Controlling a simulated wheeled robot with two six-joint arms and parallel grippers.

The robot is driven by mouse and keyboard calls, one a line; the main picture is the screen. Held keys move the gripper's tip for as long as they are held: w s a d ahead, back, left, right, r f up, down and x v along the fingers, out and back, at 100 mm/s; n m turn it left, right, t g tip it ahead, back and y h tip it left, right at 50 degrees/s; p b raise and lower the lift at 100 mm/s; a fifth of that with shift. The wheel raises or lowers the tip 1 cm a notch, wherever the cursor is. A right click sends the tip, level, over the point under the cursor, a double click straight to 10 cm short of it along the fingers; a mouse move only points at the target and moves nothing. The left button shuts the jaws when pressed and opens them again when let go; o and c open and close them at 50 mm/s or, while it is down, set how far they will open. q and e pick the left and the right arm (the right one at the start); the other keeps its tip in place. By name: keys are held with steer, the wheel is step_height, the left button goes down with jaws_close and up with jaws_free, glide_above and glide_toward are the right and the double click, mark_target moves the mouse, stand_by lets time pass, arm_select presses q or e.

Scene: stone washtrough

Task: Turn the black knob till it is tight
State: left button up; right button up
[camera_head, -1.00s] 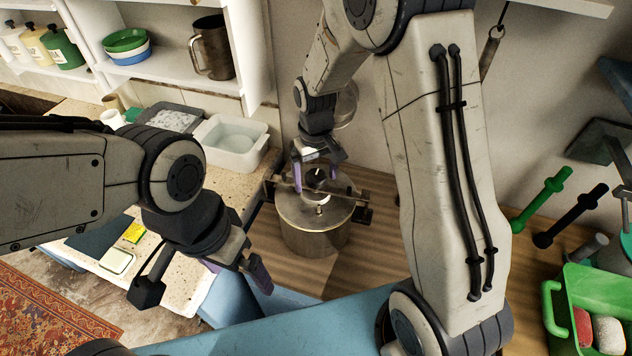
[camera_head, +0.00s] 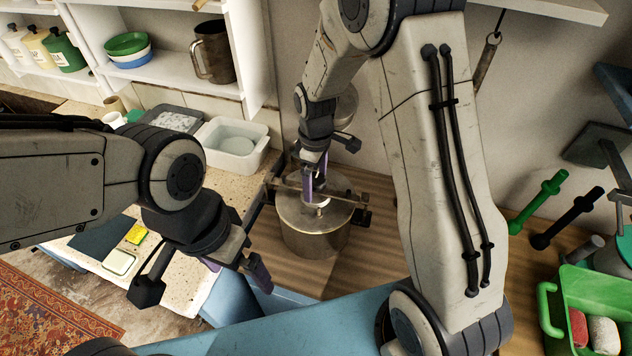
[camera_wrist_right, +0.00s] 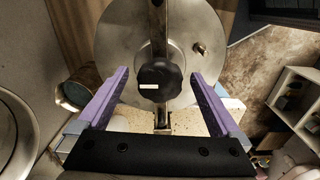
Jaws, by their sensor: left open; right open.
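The black knob (camera_wrist_right: 160,82) shows in the right wrist view, with lobed edges and a small white mark on its near side. It sits on a bar (camera_wrist_right: 158,30) that crosses the round metal lid of a pot (camera_head: 314,232). My right gripper (camera_wrist_right: 165,92) is open, with its purple fingers on either side of the knob and gaps on both sides. In the head view my right gripper (camera_head: 314,185) is over the pot and hides the knob. My left gripper (camera_head: 238,268) is open and empty, low over the counter's front edge, left of the pot.
The pot stands on a wooden counter (camera_head: 365,255). A white basin (camera_head: 232,143) and grey tray (camera_head: 172,119) are behind left. A green crate (camera_head: 590,290) with red and pale items is at the right, near green and black handled tools (camera_head: 570,217).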

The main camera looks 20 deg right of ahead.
steer(key=c, duration=1)
steer(key=shift+o, duration=0.2)
steer(key=m, duration=0.2)
steer(key=shift+m+p, duration=0.3)
steer(key=shift+m, duration=0.1)
steer(key=m, duration=0.4)
steer(key=shift+p, duration=0.35)
steer(key=m, duration=0.4)
steer(key=shift+m+p, duration=0.3)
steer(key=shift+m, duration=0.1)
steer(key=m, duration=0.4)
steer(key=o, duration=1)
steer(key=shift+c, duration=0.2)
